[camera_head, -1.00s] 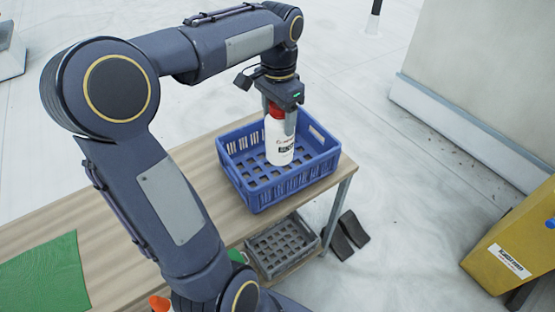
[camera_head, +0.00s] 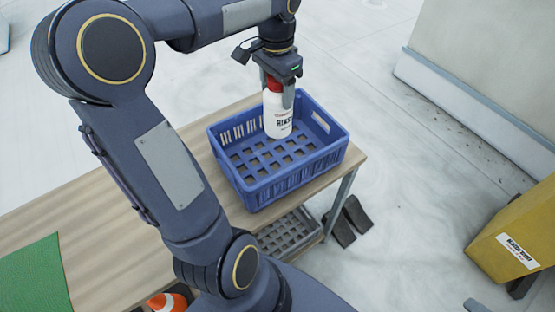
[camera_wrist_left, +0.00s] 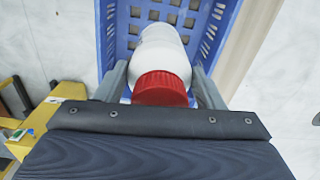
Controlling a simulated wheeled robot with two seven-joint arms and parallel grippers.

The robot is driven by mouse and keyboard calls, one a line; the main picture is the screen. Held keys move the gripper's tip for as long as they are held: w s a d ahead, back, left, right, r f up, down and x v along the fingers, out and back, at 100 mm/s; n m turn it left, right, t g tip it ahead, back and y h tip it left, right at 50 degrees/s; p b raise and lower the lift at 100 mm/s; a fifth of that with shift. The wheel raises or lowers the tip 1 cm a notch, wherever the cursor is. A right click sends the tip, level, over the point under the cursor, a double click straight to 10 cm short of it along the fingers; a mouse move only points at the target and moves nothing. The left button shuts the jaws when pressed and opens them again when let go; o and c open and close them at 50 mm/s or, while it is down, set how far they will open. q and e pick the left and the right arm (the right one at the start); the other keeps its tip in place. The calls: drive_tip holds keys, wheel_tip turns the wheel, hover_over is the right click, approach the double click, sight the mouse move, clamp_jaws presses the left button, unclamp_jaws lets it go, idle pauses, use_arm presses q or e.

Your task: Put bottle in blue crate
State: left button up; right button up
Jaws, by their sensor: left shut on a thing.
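The bottle is white with a red cap and dark lettering (camera_head: 278,116). It is upright, over the back part of the blue crate (camera_head: 285,185). My left gripper (camera_head: 281,92) is shut on the bottle near its red cap. In the left wrist view the bottle (camera_wrist_left: 163,52) sits between the two fingers, with the crate's slotted floor beyond it. I cannot tell whether the bottle's base touches the crate floor. The rest of the crate is empty. My right gripper is not in view.
The crate stands on a wooden table (camera_head: 110,215) near its right end. A green mat (camera_head: 35,278) lies at the left. A grey crate (camera_head: 290,233) is on a lower level. An orange-and-white object (camera_head: 168,301) shows below. A yellow box (camera_head: 515,235) stands at the right.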

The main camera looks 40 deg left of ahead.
sight(277, 126)
use_arm(q)
drive_tip(key=f, duration=0.1)
drive_tip(key=f+b, duration=0.1)
drive_tip(key=shift+w+a+f, duration=0.15)
drive_tip(key=shift+a+f, duration=0.05)
drive_tip(key=shift+f, duration=0.15)
wheel_tip(277, 126, down, 10)
drive_tip(key=shift+d+r, duration=0.1)
drive_tip(key=shift+r, duration=0.1)
drive_tip(key=shift+f, duration=0.2)
drive_tip(key=o, duration=1.2)
drive_tip(key=shift+r, duration=0.15)
